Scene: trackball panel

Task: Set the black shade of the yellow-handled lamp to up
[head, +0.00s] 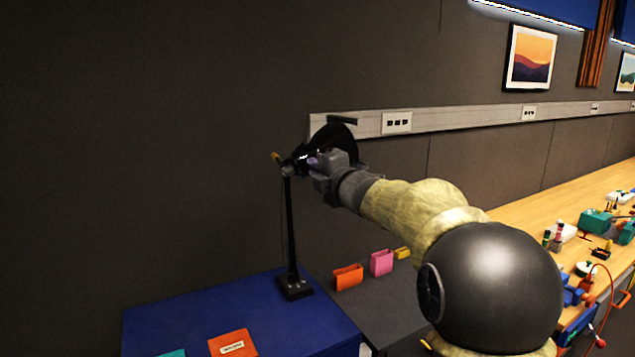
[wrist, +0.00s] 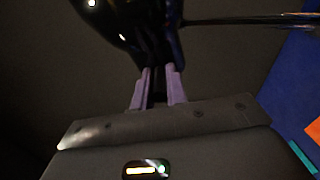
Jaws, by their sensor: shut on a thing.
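The lamp has a black upright post (head: 291,235) on a square black base (head: 294,288), standing on a blue cabinet top. Its yellow handle (head: 276,157) sticks out at the left of the post's top. The black shade (head: 338,134) is to the right of the post's top, its wide part rising toward the upper right, partly hidden by my gripper. My gripper (head: 312,163) is at the head of the lamp. In the wrist view, my gripper's pale fingers (wrist: 158,88) are shut on a narrow black part of the shade (wrist: 133,22). The post runs off to the right there.
Orange (head: 348,277) and pink (head: 381,263) holders stand on a dark surface to the right. A grey wall rail (head: 450,119) runs close behind the shade. The wall left of the lamp is bare.

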